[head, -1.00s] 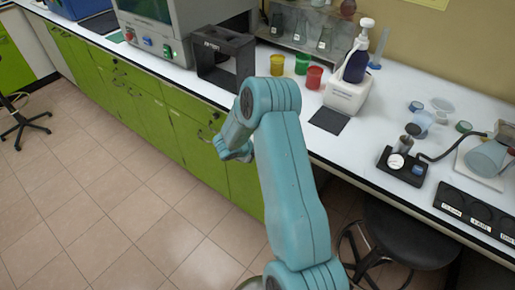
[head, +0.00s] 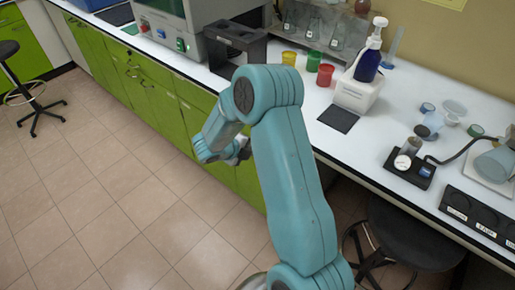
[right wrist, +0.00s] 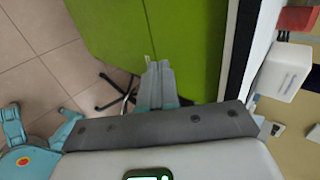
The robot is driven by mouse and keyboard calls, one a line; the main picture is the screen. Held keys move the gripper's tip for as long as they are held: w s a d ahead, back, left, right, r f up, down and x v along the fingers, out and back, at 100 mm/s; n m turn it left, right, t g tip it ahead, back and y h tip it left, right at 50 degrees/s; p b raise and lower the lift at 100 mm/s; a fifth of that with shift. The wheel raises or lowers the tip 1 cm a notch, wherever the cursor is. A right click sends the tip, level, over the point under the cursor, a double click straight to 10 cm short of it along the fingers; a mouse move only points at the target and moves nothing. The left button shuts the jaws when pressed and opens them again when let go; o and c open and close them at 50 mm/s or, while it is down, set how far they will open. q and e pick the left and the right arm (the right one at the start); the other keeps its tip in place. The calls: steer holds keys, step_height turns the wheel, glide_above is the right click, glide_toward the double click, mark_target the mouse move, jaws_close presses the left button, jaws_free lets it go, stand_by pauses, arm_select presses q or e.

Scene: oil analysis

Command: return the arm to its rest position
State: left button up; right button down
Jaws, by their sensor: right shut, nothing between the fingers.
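My right arm (head: 290,170) rises from the bottom of the head view and bends down at the elbow. Its forearm hangs in front of the green cabinets, off the bench front. My right gripper (right wrist: 158,68) shows in the right wrist view with its grey fingers together and nothing between them. The fingers point toward the green cabinet doors (right wrist: 185,35). In the head view the gripper is mostly hidden behind the upper arm. My left gripper is not in view.
The white bench (head: 370,150) holds cups, a pump bottle (head: 368,62), a black frame (head: 235,45) and a gauge device (head: 408,165). A black stool (head: 405,235) stands at the bench's right front. The tiled floor (head: 110,210) at left is mostly clear.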

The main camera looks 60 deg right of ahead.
steer(key=shift+v, duration=1.15)
steer(key=s+a+f+m+t+y, duration=0.1)
steer(key=a+f+m+y, duration=0.3)
steer(key=a+m, duration=0.7)
steer(key=s+a+f+m+y, duration=0.3)
steer(key=a+f+m, duration=0.4)
steer(key=a+m, duration=0.5)
steer(key=s+a+f+m+t+y, duration=0.1)
steer(key=s+a+f+m+y, duration=0.2)
steer(key=a+m, duration=0.9)
steer(key=a+f+y, duration=0.3)
steer(key=a, duration=0.2)
steer(key=shift+t, duration=0.3)
